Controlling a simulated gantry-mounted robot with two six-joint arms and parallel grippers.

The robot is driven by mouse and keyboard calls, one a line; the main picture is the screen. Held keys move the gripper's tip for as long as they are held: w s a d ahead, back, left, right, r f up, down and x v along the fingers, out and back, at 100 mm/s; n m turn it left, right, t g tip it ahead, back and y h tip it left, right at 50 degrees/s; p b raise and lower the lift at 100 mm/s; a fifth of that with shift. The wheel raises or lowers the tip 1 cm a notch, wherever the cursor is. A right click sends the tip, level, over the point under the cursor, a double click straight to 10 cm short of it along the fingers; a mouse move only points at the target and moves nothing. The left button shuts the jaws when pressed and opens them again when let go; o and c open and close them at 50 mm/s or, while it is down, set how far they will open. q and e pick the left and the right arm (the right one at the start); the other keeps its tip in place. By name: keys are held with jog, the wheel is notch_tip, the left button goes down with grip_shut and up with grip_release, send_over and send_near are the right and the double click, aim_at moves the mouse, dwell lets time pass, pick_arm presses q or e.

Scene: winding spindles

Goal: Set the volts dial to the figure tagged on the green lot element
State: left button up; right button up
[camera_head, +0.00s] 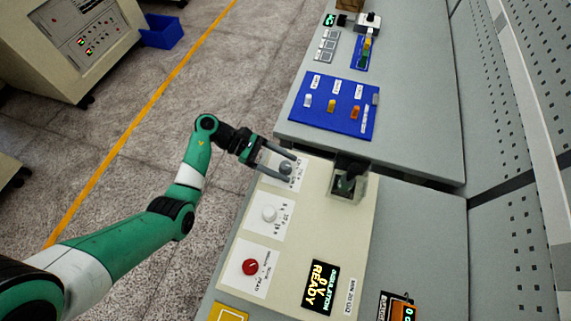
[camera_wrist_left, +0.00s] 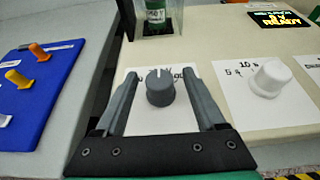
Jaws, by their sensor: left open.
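A grey dial (camera_wrist_left: 160,88) with a white pointer line sits on a white label plate; its printed figures are partly covered by my fingers. It also shows in the head view (camera_head: 285,168). My left gripper (camera_wrist_left: 160,76) is open, with one finger on each side of the grey dial; I cannot tell whether they touch it. A green element (camera_wrist_left: 155,12) stands upright in a dark holder behind the dial. It bears a pale tag whose figure I cannot read with certainty. My right gripper is out of view.
On the cream panel are a white dial (camera_head: 269,213) marked in seconds, a red knob (camera_head: 250,267) and a black display (camera_head: 320,287) reading 0 V and READY. Beyond lies a blue board (camera_head: 330,122) with white, yellow and orange pieces. A tester with coloured elements stands farther back.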

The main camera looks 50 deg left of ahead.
pick_arm(q)
jog(key=v, duration=1.1)
jog(key=shift+a, duration=0.1)
